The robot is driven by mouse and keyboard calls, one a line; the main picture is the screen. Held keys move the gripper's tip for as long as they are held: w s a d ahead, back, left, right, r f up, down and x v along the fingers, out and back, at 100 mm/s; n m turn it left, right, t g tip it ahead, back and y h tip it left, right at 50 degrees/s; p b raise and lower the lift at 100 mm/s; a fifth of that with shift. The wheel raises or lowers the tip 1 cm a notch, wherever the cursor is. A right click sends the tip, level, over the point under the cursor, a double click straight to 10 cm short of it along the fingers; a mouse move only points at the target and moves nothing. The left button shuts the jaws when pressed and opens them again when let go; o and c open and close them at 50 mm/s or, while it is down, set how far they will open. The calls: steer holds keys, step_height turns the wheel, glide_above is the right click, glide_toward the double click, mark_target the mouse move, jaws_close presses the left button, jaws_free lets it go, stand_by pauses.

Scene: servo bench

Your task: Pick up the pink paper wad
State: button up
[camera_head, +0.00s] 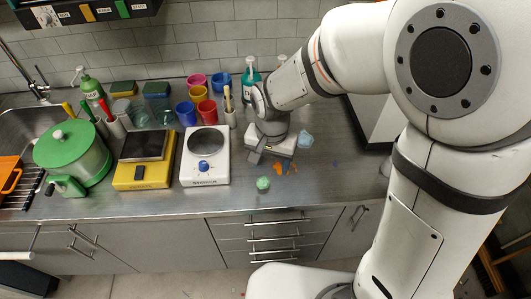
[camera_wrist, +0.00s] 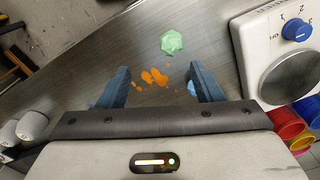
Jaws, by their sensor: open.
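I see no pink paper wad in either view. A crumpled mint-green wad (camera_head: 263,184) lies on the steel counter near its front edge; it also shows in the wrist view (camera_wrist: 172,42), beyond my fingertips. A pale blue crumpled wad (camera_head: 305,140) lies right of my gripper in the head view. My gripper (camera_wrist: 160,72) is open and empty, pointing down above the counter; it also shows in the head view (camera_head: 257,155). Orange splotches (camera_wrist: 153,77) lie on the counter between the fingers in the wrist view. The counter beneath my gripper's body is hidden.
A white hot plate (camera_head: 205,170) with a blue knob and a yellow scale (camera_head: 143,174) stand left of my gripper. A green pot (camera_head: 72,153) is farther left. Coloured cups and bottles line the back. The counter around the green wad is mostly clear.

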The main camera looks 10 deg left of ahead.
mark_target(263, 180)
steer(key=f, duration=0.1)
steer(key=a+f, duration=0.2)
steer(key=shift+s+f, duration=0.1)
steer(key=shift+s, duration=0.15)
steer(key=shift+w+d+f+p, duration=0.15)
steer(key=shift+f+p, duration=0.35)
steer(key=shift+f, duration=1)
steer(key=shift+w+a+f+p, duration=0.1)
steer(key=shift+f+p, duration=0.35)
steer(key=shift+f, duration=1)
steer(key=c, duration=1.1)
steer(key=shift+r, duration=0.15)
